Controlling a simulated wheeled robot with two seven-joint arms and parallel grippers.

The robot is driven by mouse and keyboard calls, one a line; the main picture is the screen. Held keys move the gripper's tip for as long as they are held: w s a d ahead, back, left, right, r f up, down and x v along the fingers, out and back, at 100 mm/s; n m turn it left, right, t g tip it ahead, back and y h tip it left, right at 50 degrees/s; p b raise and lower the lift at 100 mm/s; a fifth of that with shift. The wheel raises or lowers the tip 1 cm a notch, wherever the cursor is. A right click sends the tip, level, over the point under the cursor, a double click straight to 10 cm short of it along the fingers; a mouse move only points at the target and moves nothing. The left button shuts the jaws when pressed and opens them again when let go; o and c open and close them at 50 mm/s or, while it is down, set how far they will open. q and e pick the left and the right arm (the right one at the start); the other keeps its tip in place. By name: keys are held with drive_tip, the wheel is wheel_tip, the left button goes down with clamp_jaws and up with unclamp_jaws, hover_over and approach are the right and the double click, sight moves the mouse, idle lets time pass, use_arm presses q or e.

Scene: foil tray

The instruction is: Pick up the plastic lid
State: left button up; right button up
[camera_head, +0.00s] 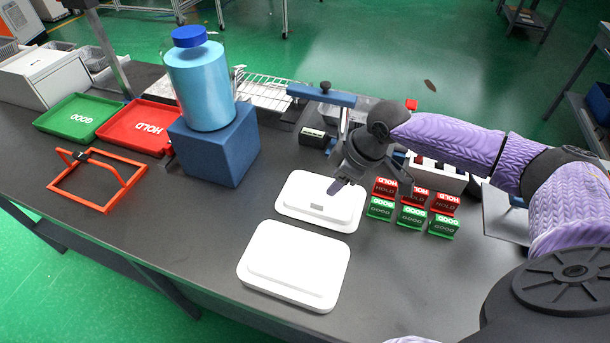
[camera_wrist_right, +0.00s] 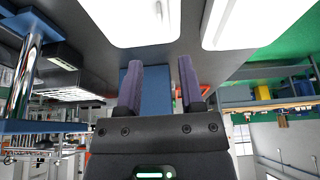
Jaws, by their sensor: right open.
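Two white, flat, rounded rectangular pieces lie on the dark table; both look like lids, and I cannot tell which is the plastic lid. The nearer white piece (camera_head: 294,265) is larger in view and plain. The farther white piece (camera_head: 300,200) has a small grey mark near its middle. My right gripper (camera_head: 338,187) hangs above the right side of the farther piece, fingers apart and empty. In the right wrist view, my right gripper's two purple-grey fingers (camera_wrist_right: 162,82) are spread with nothing between them. White pieces show at the top (camera_wrist_right: 130,18) and top right (camera_wrist_right: 245,20). My left gripper is not in view.
Red HOLD and green GOOD blocks (camera_head: 411,217) stand just right of the farther piece. A blue box (camera_head: 215,150) carries a blue bottle (camera_head: 200,85). Green (camera_head: 78,118) and red (camera_head: 135,127) trays and an orange frame (camera_head: 97,180) are at left. The front-left table is clear.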

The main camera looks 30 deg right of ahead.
sight(318, 204)
drive_tip(key=b+x, duration=0.3)
drive_tip(key=x, duration=0.6)
drive_tip(key=shift+s+f+b, duration=0.1)
drive_tip(key=shift+f+b, duration=0.1)
drive_tip(key=shift+b, duration=0.1)
drive_tip(key=shift+a+f, duration=0.1)
drive_tip(key=shift+f, duration=0.1)
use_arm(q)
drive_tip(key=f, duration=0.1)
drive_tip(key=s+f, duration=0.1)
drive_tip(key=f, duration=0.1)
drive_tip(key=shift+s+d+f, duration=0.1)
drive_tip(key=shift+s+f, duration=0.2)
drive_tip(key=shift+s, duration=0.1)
use_arm(e)
clamp_jaws()
